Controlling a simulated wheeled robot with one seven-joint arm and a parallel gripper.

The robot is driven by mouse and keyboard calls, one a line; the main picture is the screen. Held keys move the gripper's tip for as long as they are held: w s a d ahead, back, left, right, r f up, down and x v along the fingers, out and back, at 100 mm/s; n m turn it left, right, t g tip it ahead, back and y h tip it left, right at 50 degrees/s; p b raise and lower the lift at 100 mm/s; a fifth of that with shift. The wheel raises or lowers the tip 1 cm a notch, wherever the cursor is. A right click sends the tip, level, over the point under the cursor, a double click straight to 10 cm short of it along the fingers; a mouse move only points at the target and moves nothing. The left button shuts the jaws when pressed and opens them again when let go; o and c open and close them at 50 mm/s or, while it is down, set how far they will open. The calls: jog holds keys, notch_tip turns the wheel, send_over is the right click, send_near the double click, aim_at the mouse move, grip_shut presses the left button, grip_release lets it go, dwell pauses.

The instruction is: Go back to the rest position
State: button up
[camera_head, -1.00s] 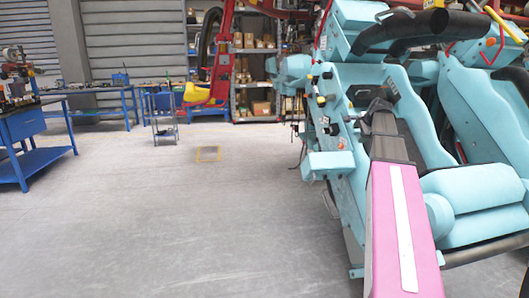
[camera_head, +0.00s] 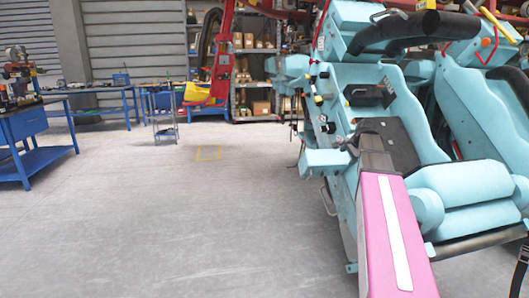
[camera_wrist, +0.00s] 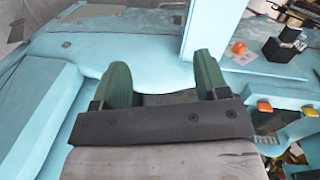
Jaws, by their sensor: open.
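My arm, pink with a white stripe, reaches from the bottom edge of the head view towards the light-blue coaster train seat (camera_head: 455,195). Its dark end, with my gripper (camera_head: 368,135), lies in front of the seat's left side. In the wrist view my gripper (camera_wrist: 163,78) shows two green fingers spread apart, with nothing between them. Below and around the fingers are light-blue seat surfaces (camera_wrist: 35,110). I cannot tell whether the fingers touch any of them.
A second light-blue seat (camera_head: 490,110) stands at the right. Black padded restraints (camera_head: 400,32) hang above. A blue workbench (camera_head: 35,130) is at the left, and a small blue cart (camera_head: 163,120) stands farther back. The grey floor (camera_head: 180,220) at left and centre is clear.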

jog(key=s+a+f+n+g, duration=0.2)
jog(key=s+a+f+n, duration=0.2)
jog(key=s+f, duration=0.5)
jog(key=s+a+f+n+g+h, duration=0.1)
jog(key=s+a+f+n, duration=0.3)
jog(key=s+a+f, duration=0.4)
jog(key=s+a+f+n+g, duration=0.3)
jog(key=s+a+f+n, duration=0.2)
jog(key=s+f, duration=0.5)
notch_tip(320, 180, down, 6)
jog(key=shift+s+a+r+g+h, duration=0.1)
jog(key=shift+s+a+g+h, duration=0.25)
jog(key=shift+a, duration=0.35)
